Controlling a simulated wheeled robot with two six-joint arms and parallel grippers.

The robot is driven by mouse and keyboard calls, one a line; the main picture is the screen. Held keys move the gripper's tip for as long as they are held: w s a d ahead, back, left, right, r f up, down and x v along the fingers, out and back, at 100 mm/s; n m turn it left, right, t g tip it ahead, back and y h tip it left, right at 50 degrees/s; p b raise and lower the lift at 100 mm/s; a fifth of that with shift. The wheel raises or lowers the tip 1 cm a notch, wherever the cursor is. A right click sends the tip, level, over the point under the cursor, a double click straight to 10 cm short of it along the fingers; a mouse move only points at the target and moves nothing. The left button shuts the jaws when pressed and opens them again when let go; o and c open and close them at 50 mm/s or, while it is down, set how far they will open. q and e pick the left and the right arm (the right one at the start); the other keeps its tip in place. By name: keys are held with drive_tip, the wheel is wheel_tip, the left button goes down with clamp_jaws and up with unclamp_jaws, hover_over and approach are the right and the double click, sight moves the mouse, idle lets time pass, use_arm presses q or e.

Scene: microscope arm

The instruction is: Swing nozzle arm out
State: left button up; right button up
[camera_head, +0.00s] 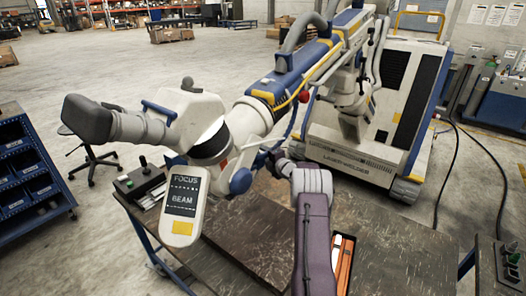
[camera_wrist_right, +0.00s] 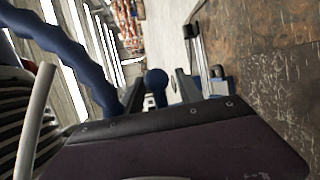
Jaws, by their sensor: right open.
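The laser welder's microscope head (camera_head: 195,115) is white and grey with a dark eyepiece end at left, and hangs over the workbench on a white, blue and yellow boom (camera_head: 300,72). Blue knobs (camera_head: 240,181) sit low on its right side. I cannot clearly make out the nozzle arm among these parts. My right gripper (camera_head: 277,162) is by the head's right underside, its fingers partly hidden. In the right wrist view its open fingers (camera_wrist_right: 158,92) stand either side of a small blue ball knob (camera_wrist_right: 156,78); I cannot tell whether they touch it. My left gripper is out of view.
A control panel reading FOCUS and BEAM (camera_head: 183,205) hangs below the head. The dark workbench (camera_head: 390,250) carries an orange-and-white tray (camera_head: 343,262) beside my right arm and a control box (camera_head: 140,182) at left. The welder cabinet (camera_head: 385,105) stands behind.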

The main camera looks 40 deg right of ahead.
drive_tip(key=shift+w, duration=0.6)
drive_tip(key=shift+f, duration=0.1)
clamp_jaws()
idle(1.0)
